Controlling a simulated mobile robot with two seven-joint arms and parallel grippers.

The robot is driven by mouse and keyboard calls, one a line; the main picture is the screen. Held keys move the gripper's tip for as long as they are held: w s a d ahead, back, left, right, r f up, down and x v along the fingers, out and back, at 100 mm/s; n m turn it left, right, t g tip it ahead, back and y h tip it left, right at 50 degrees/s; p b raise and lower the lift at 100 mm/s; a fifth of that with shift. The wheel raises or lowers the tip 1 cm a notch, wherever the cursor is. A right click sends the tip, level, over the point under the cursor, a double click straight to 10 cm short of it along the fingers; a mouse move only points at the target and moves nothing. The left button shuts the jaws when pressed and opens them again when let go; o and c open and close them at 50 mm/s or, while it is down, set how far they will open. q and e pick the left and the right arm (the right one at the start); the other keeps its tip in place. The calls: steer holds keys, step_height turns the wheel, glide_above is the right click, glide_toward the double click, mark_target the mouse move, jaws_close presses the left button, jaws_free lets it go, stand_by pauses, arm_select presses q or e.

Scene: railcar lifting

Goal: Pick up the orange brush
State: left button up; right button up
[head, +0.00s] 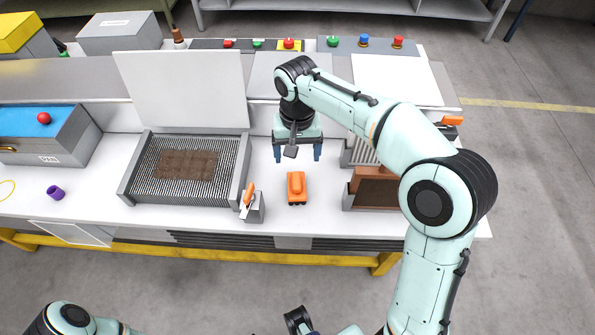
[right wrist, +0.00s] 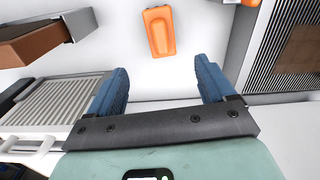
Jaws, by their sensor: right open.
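My right gripper (head: 297,154) is open and empty over the white worktop, with its blue fingers spread. It also shows in the right wrist view (right wrist: 160,72). A small orange block-like thing with a raised top (head: 297,188) lies just in front of it, toward the table's front edge. In the right wrist view this orange thing (right wrist: 158,31) is beyond the fingertips, between their lines, not touching them. Another orange-handled tool (head: 249,194) stands in a small grey holder to its left. I cannot tell for sure which is the brush.
A grey ribbed tray (head: 125,192) with a brown slab stands left. A brown block in a grey holder (head: 377,188) is at right, partly hidden by my arm. Another orange-handled item (head: 452,120) lies far right. The worktop around the orange block is clear.

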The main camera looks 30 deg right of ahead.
mark_target(296, 179)
steer(key=f, duration=0.4)
steer(key=f+b, duration=0.1)
steer(key=f, duration=0.2)
steer(key=shift+s+a+f, duration=0.15)
steer(key=shift+s+f, duration=0.05)
steer(key=shift+f, duration=0.15)
steer(key=shift+a+f+b, duration=0.1)
steer(key=shift+f+b, duration=0.45)
steer(key=shift+f, duration=2.2)
steer(key=c, duration=1.2)
steer(key=shift+r, duration=0.1)
step_height(296, 179, up, 20)
steer(key=p, duration=0.3)
steer(key=shift+p, duration=0.4)
